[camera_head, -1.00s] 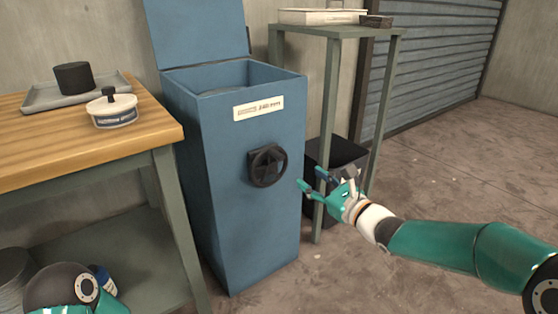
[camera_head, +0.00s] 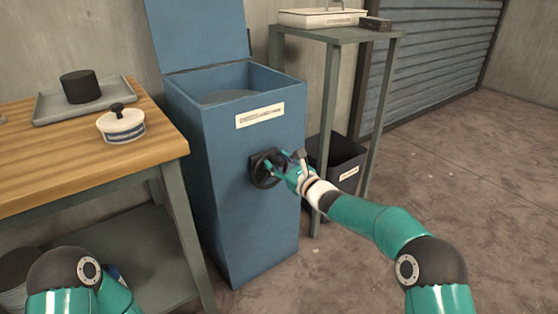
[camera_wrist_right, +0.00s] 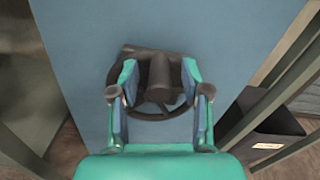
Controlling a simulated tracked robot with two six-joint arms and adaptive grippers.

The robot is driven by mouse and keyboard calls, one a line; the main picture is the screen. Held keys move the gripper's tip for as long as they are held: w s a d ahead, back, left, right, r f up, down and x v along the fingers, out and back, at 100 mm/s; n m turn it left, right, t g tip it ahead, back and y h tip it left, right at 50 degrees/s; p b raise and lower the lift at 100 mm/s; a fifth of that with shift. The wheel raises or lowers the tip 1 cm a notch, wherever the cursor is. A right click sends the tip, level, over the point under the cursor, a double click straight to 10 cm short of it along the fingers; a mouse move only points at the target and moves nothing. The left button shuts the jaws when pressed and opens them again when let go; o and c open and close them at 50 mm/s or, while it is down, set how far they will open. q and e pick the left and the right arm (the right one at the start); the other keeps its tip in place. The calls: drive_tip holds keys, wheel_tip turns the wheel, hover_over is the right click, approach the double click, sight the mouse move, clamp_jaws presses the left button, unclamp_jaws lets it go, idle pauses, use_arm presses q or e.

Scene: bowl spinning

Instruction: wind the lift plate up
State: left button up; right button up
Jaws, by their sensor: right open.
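A blue cabinet (camera_head: 225,190) with a raised lid stands in the middle of the head view. Inside its open top a grey surface (camera_head: 228,97), seemingly the lift plate, lies a little below the rim. A dark handwheel (camera_head: 263,170) is on the cabinet's front; it also shows in the right wrist view (camera_wrist_right: 150,112). My right gripper (camera_head: 280,164) is open at the wheel. In the right wrist view its fingers (camera_wrist_right: 159,85) stand on either side of the wheel's dark central part; I cannot tell whether they touch it. My left gripper is out of view.
A green-grey stand (camera_head: 338,36) and a black bin (camera_head: 345,160) are to the right. Open floor lies further right.

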clamp_jaws()
idle(0.3)
drive_tip(key=shift+w+d, duration=0.1)
